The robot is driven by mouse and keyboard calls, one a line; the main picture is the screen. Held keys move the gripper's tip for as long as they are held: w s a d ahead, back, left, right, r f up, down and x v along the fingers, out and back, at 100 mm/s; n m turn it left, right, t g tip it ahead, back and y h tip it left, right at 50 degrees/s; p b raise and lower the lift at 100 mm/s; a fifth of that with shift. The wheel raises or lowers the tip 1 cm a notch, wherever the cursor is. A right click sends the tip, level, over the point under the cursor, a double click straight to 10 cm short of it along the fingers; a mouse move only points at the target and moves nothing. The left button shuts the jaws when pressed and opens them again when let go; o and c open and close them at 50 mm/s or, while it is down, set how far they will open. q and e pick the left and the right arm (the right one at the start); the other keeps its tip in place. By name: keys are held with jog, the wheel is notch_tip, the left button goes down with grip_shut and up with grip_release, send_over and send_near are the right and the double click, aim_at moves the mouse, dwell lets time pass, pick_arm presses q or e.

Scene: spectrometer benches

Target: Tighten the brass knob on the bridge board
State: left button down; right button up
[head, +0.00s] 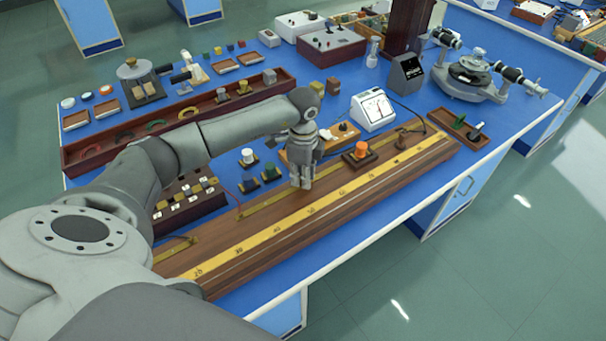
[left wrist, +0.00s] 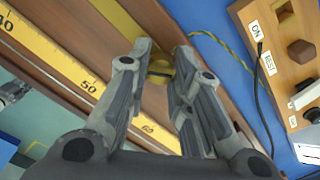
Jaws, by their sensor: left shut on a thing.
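The bridge board (head: 330,220) is a long wooden board with a yellow numbered scale and brass strips, lying along the front of the blue bench. My left gripper (head: 302,184) points down at the board's back brass strip, near its middle. In the left wrist view, my left gripper (left wrist: 164,52) is shut on the brass knob (left wrist: 160,68), a small yellow piece on the brass strip, partly hidden between the fingers. The knob is hidden by the gripper in the head view. My right gripper is not in view.
A wooden switch box (left wrist: 285,60) stands close behind the board, with a cable beside it. A white meter (head: 373,110) and small terminal blocks (head: 248,158) stand nearby.

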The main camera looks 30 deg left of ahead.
pick_arm(q)
jog(key=m+b, duration=0.1)
jog(key=m, duration=0.2)
jog(key=shift+f, duration=0.1)
jog(key=m+b, duration=0.2)
jog(key=m, duration=0.2)
jog(key=m+b, duration=0.2)
jog(key=m, duration=0.3)
jog(key=shift+m, duration=0.3)
jog(key=m+b, duration=0.3)
jog(key=m, duration=0.3)
jog(key=m+b, duration=0.1)
jog(key=m, duration=0.2)
jog(key=shift+m+b, duration=0.3)
jog(key=shift+m, duration=0.1)
jog(key=shift+m+b, duration=0.5)
jog(key=shift+m, duration=1)
